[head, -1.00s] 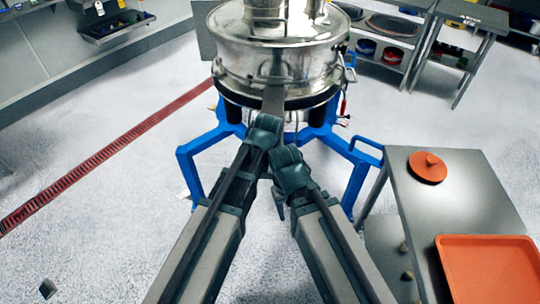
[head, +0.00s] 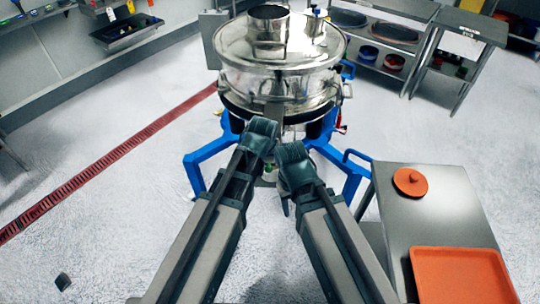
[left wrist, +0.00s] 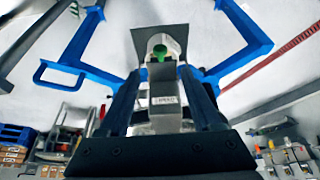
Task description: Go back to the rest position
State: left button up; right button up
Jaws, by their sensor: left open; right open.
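My left gripper (head: 261,134) is in front of the lower body of the steel powder sifter (head: 250,75); its fingers are hidden in the head view. In the left wrist view its two dark fingers (left wrist: 160,88) stand apart, open. A grey part with a green piece (left wrist: 160,52) shows between them; I cannot tell its distance. My right gripper (head: 292,168) is just right of and below the left one. It is open, but its fingertips are mostly hidden. I see nothing held in either gripper.
The sifter's blue frame (head: 203,154) spreads around both grippers. A steel table (head: 440,220) at right holds an orange lid (head: 410,181) and an orange tray (head: 462,276). A red floor drain (head: 100,165) runs at left.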

pick_arm(q)
jog(key=shift+p+v, duration=0.35)
jog(key=shift+v, duration=0.5)
pick_arm(e)
jog(key=shift+s+d+r, duration=0.1)
jog(key=shift+d+r, duration=0.05)
jog(key=shift+r, duration=0.6)
pick_arm(q)
jog(key=shift+w, duration=0.1)
